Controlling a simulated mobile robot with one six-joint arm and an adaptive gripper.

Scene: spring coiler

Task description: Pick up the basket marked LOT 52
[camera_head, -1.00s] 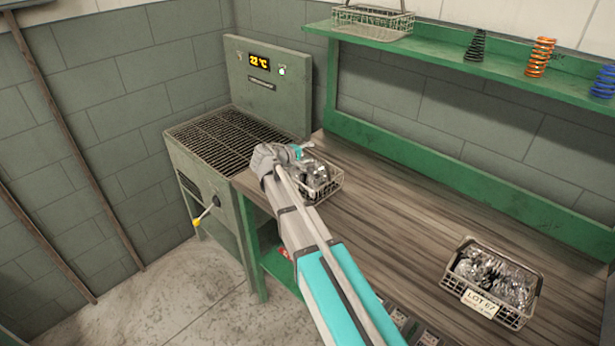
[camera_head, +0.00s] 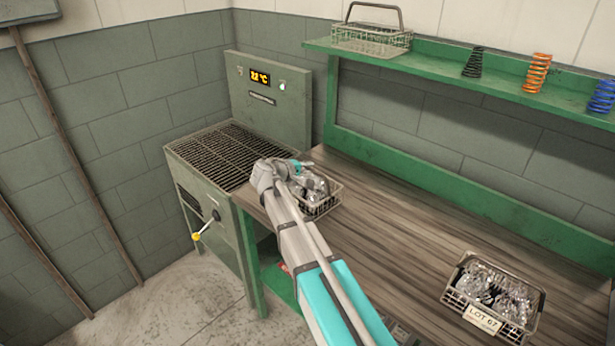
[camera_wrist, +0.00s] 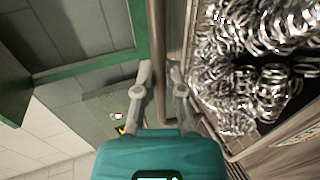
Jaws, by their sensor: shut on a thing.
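A wire basket (camera_head: 322,208) filled with shiny metal springs stands at the left end of the wooden bench, beside the heater. No label on it can be read; my gripper covers part of it. My gripper (camera_head: 300,176) is at the basket's upper left side. In the wrist view, my gripper (camera_wrist: 161,75) has its two fingers close together on a thin bar of this basket, seemingly its handle, with the springs to the right. A second basket of springs (camera_head: 493,292), marked LOT 67, stands at the bench's right front.
The grilled heater (camera_head: 225,155) with a 22 °C display stands left of the bench. A green shelf (camera_head: 440,68) above holds an empty wire basket (camera_head: 372,38) and black, orange and blue springs. The bench middle (camera_head: 400,225) is clear.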

